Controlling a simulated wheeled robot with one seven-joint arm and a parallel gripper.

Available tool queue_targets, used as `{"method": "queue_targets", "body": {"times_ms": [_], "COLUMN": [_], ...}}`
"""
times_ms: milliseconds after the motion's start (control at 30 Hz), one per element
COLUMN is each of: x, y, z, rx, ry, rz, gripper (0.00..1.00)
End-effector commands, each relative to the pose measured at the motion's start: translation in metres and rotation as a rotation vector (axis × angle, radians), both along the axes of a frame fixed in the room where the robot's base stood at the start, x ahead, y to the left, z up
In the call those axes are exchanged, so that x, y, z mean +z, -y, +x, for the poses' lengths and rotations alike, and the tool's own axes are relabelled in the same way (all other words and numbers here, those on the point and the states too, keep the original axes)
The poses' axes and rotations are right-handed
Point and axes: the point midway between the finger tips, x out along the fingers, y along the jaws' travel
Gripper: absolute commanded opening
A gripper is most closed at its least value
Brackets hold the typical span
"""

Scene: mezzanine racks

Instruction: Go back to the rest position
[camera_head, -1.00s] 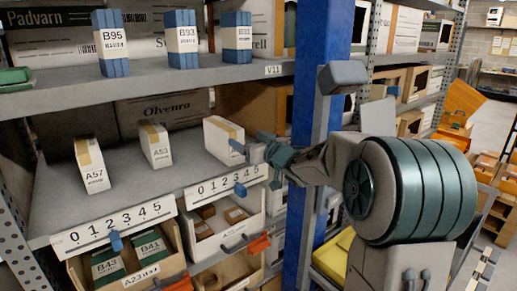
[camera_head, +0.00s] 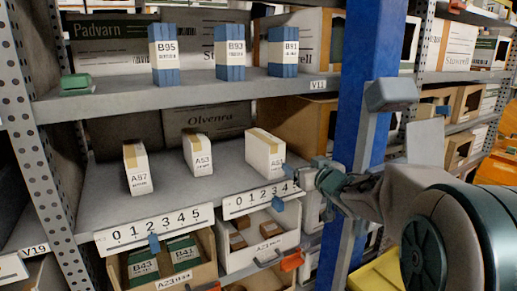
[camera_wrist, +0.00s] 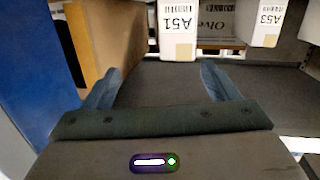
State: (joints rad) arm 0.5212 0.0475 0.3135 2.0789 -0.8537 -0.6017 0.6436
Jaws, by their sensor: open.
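My gripper (camera_head: 309,173) is at the front edge of the middle shelf, just right of the white box A51 (camera_head: 264,152). In the wrist view my gripper (camera_wrist: 160,85) shows two blue-grey fingers spread apart with nothing between them. Box A51 (camera_wrist: 178,35) stands upright on the shelf beyond the fingertips, apart from them. My arm reaches in from the right in the head view, in front of the blue upright.
Boxes A57 (camera_head: 137,167) and A53 (camera_head: 197,153) stand on the same shelf (camera_head: 170,200). A blue post (camera_head: 357,90) rises close to my arm. Open bins (camera_head: 262,240) sit below. Blue packs stand on the shelf above.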

Motion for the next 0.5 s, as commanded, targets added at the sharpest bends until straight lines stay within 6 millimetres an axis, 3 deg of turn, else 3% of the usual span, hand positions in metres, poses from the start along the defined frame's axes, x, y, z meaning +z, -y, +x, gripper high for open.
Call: {"method": "queue_targets", "body": {"times_ms": [267, 500], "x": [-0.042, -0.096], "y": [0.018, 0.015], "z": [-0.076, -0.180], "rx": [-0.301, -0.401], "ry": [-0.307, -0.679], "rz": [-0.126, -0.154], "gripper": [0.82, 0.82]}}
